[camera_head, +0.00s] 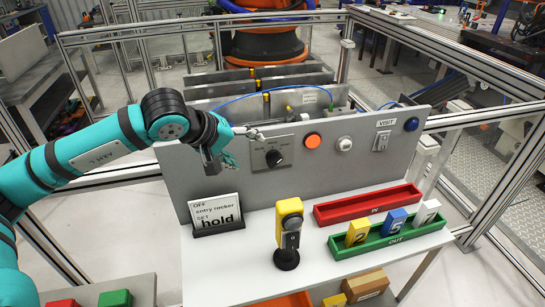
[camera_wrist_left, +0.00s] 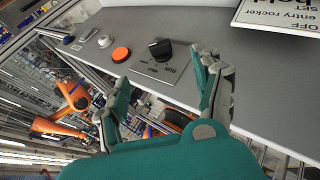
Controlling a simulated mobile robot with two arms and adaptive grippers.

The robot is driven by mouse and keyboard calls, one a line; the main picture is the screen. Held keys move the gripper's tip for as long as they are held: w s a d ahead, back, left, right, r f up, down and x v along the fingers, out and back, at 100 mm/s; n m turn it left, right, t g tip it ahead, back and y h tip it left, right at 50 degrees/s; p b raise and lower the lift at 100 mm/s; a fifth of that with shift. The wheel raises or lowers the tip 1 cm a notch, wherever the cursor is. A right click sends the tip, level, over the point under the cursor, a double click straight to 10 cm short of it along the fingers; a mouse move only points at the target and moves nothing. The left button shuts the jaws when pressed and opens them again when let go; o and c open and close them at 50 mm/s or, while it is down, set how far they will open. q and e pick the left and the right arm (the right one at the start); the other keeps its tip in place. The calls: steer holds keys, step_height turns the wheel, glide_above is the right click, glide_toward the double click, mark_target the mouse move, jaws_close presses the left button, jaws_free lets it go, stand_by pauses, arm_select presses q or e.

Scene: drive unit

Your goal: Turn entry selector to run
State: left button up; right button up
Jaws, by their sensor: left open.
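The entry selector (camera_head: 274,158) is a black rotary knob on a grey square plate on the upright grey panel. It also shows in the left wrist view (camera_wrist_left: 160,48), ahead of the fingers, with small lettering on its plate. I cannot tell for certain which mark the knob points to. My left gripper (camera_head: 240,146) is at the plate's left side in the head view, partly covering the plate. In the left wrist view its two fingers (camera_wrist_left: 163,80) are spread apart with nothing between them. The knob is beyond them and appears untouched. My right gripper is not in view.
An orange button (camera_head: 313,140), a white knob (camera_head: 344,144), a rocker switch (camera_head: 382,141) and a blue button (camera_head: 411,124) line the panel. Below stand a sign (camera_head: 216,214), a yellow-black device (camera_head: 289,230), a red tray (camera_head: 340,210) and a green tray (camera_head: 375,243) with numbered blocks.

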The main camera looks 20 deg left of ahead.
mark_target(273, 161)
arm_select(q)
steer(key=p+x, duration=0.4)
steer(key=x, duration=0.9)
steer(key=shift+w+p, duration=0.15)
steer(key=shift+p, duration=0.2)
steer(key=shift+w+d+f, duration=0.1)
steer(key=shift+w+f, duration=0.2)
steer(key=shift+f, duration=0.1)
